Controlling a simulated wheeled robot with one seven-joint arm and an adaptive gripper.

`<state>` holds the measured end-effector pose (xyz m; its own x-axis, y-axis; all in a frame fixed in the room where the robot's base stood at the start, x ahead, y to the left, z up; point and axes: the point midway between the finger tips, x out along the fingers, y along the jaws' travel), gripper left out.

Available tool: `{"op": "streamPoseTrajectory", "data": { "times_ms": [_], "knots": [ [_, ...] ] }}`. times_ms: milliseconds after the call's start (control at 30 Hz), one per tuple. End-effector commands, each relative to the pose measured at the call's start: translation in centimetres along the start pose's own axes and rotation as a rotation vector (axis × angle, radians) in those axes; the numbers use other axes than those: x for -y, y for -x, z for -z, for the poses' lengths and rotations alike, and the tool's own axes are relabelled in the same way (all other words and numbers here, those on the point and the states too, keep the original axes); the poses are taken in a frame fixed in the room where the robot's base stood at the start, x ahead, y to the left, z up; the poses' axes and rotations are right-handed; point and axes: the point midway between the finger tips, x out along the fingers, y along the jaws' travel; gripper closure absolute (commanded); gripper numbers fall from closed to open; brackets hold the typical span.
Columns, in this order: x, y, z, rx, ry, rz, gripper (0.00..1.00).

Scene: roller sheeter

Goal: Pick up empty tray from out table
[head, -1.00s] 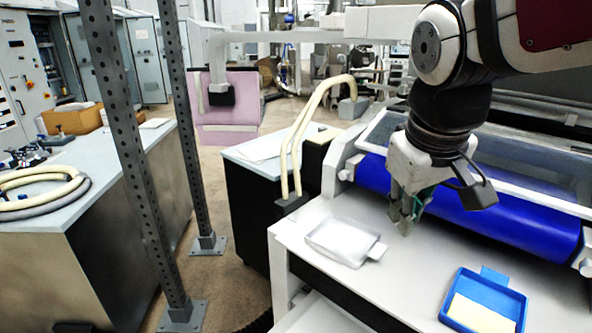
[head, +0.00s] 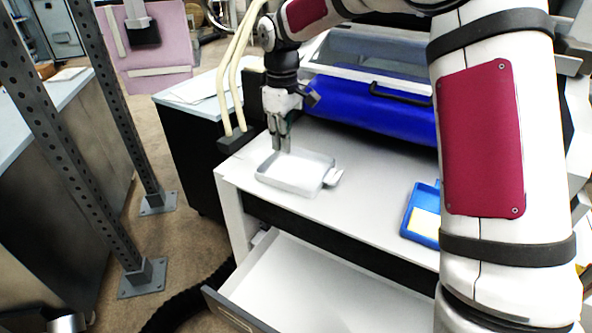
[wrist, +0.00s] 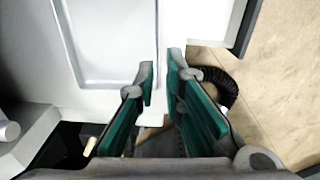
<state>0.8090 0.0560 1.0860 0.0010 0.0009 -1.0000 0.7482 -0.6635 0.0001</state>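The empty tray is a shallow white tray (head: 291,188) with a small tab on its right side. It lies on the white out table (head: 365,160) near the left edge. It fills the upper left of the wrist view (wrist: 105,42). My gripper (head: 281,147) points down at the tray's far left side, with the fingertips close to the rim. In the wrist view the two green-padded fingers (wrist: 161,72) stand apart with a narrow gap, beside the tray's edge. Whether the rim lies between them or they touch it, I cannot tell.
A blue tray (head: 408,222) with a yellow sheet lies to the right, partly behind my arm. A blue roller (head: 365,112) runs along the back of the table. An open drawer (head: 300,285) sticks out below. A dark cabinet with beige hoses (head: 228,95) stands left.

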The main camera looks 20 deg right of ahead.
Motion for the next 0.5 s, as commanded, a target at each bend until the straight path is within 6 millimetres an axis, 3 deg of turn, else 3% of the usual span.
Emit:
{"op": "streamPoseTrajectory", "data": {
  "times_ms": [300,500],
  "knots": [
    [0.2,-5.6,-0.1,0.004,0.0,0.004,0.9],
    [0.1,-7.8,-0.1,0.003,0.0,0.002,0.9]
  ]
}}
